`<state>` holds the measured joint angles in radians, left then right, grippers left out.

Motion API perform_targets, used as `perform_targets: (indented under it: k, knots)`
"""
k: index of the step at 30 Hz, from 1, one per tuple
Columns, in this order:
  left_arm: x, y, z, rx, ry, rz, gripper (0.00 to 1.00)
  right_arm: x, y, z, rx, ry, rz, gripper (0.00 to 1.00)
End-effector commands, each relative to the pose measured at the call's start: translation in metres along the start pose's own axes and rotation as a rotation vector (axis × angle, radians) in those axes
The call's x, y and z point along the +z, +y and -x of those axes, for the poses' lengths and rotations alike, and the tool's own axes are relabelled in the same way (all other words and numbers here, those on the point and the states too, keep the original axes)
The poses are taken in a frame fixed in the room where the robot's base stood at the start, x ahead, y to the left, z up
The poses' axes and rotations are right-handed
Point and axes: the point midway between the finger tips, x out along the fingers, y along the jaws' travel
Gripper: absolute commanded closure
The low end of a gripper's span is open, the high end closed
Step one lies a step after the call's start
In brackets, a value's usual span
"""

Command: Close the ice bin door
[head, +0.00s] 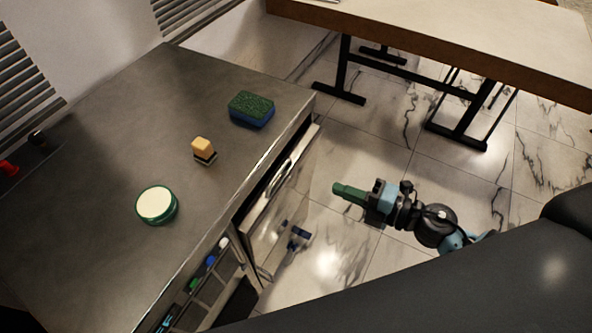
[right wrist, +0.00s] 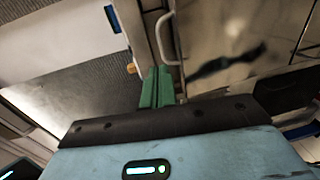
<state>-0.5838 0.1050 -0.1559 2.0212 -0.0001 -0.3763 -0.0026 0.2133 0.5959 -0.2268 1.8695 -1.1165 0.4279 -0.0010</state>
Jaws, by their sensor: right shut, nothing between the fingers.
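The ice bin door (head: 290,205) is a shiny metal panel on the counter's right side. It stands out from the counter, with a dark gap behind its top edge. A curved bar handle (head: 280,178) is on it. My right gripper (head: 337,190), with green fingers, is over the floor to the right of the door, apart from it. The fingers are shut and empty. In the right wrist view the shut fingertips (right wrist: 157,72) point toward the door (right wrist: 230,50) and its handle (right wrist: 165,40). My left gripper is in no view.
The metal counter (head: 110,130) holds a green and blue sponge (head: 251,109), a yellow-topped block (head: 203,150) and a round green-rimmed container (head: 157,205). Coloured items (head: 195,283) sit in a rack below its front edge. A table (head: 430,40) stands behind. Marble floor (head: 380,140) lies open between.

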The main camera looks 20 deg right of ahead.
Motion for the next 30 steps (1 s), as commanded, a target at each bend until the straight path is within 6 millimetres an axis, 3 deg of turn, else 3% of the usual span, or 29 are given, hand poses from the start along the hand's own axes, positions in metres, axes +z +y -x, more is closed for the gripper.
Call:
perform_targets:
  k: [9, 18, 30]
  knots:
    - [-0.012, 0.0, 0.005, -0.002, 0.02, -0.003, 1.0, 0.001, 0.004, -0.06, 0.005, -0.001, 0.001, 1.0]
    - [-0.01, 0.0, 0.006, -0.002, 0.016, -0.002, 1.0, 0.0, 0.002, -0.107, 0.003, 0.0, -0.001, 1.0]
    - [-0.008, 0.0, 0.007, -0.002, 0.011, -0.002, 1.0, 0.0, 0.001, -0.123, 0.001, -0.001, -0.002, 1.0]
